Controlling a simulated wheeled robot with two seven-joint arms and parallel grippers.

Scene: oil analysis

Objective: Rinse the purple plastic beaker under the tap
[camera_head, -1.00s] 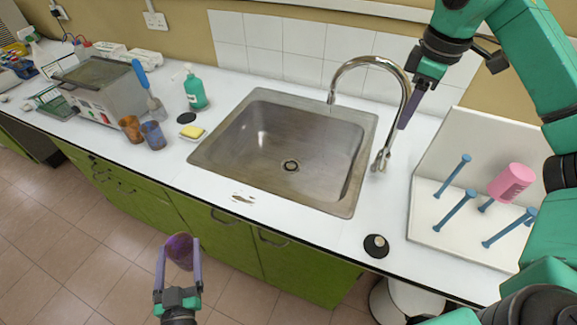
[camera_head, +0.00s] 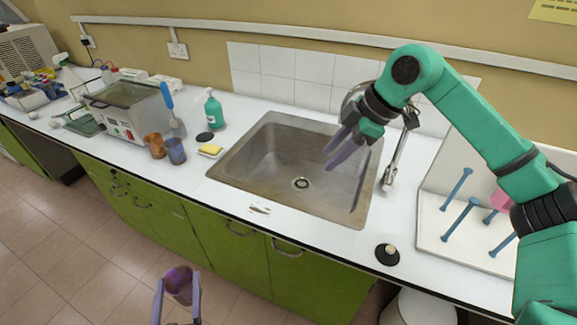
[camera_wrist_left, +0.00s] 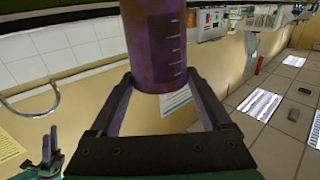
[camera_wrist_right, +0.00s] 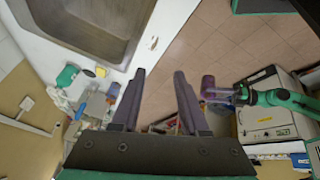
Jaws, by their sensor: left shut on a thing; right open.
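The purple plastic beaker (camera_head: 180,284) is held in my left gripper (camera_head: 177,300), in front of the green cabinets and below the counter edge. In the left wrist view the stained, graduated purple beaker (camera_wrist_left: 157,45) sits between the fingers. My right gripper (camera_head: 345,147) is open and empty over the right part of the steel sink (camera_head: 235,160). The tap (camera_head: 395,160) stands behind and right of the sink; my right gripper and arm hide its upper part. Whether water runs cannot be seen. In the right wrist view the beaker (camera_wrist_right: 208,86) appears beyond the open fingers.
Left of the sink stand an orange beaker (camera_head: 154,145), a blue beaker (camera_head: 175,151), a yellow sponge (camera_head: 211,149) and a green soap bottle (camera_head: 213,111). A drying rack (camera_head: 430,232) with blue pegs and a pink bottle is at right. A black stopper (camera_head: 387,254) lies near the front edge.

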